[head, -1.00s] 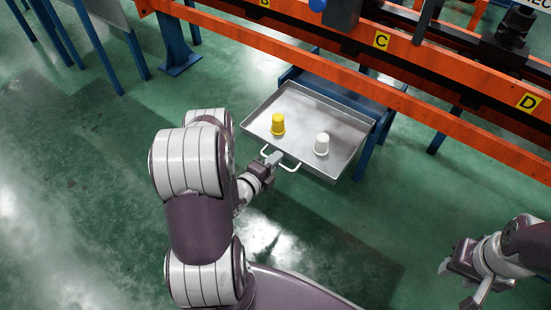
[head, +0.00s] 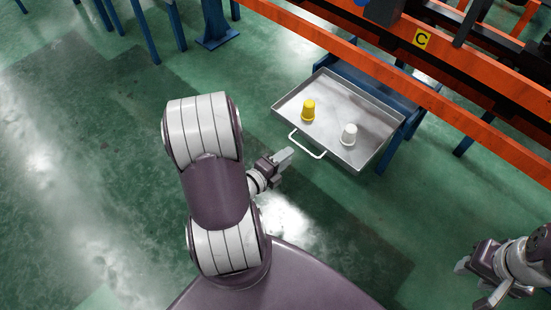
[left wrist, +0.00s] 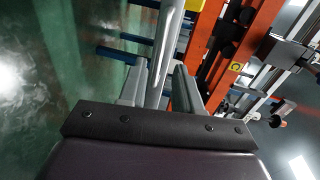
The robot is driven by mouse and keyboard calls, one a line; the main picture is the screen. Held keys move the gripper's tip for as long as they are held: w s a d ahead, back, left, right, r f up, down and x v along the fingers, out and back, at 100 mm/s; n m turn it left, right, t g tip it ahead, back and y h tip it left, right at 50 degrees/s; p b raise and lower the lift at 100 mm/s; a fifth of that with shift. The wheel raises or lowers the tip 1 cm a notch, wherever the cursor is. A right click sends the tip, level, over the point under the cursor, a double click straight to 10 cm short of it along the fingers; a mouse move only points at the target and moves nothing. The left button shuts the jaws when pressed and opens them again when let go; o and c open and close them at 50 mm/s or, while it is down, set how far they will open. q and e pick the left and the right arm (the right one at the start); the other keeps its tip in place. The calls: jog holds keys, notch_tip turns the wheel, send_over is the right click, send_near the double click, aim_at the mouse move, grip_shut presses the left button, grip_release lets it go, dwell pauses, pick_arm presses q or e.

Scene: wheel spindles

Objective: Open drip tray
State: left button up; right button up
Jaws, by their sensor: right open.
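The grey metal drip tray (head: 375,112) stands pulled out from under the orange frame in the head view. Its white looped handle (head: 307,148) is on its front edge. My right gripper (head: 472,284) is open and empty at the lower right, far from the tray.
A yellow cup (head: 308,110) and a white cup (head: 349,134) stand upside down in the tray. The orange beam (head: 390,85) runs above the tray's back, and blue legs (head: 392,150) stand beside it. The green floor in front is clear.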

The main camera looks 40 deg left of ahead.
pick_arm(q)
jog(key=p+v, duration=0.1)
jog(key=v, duration=0.4)
pick_arm(e)
jog(key=shift+r, duration=0.95)
pick_arm(q)
jog(key=shift+w, duration=0.1)
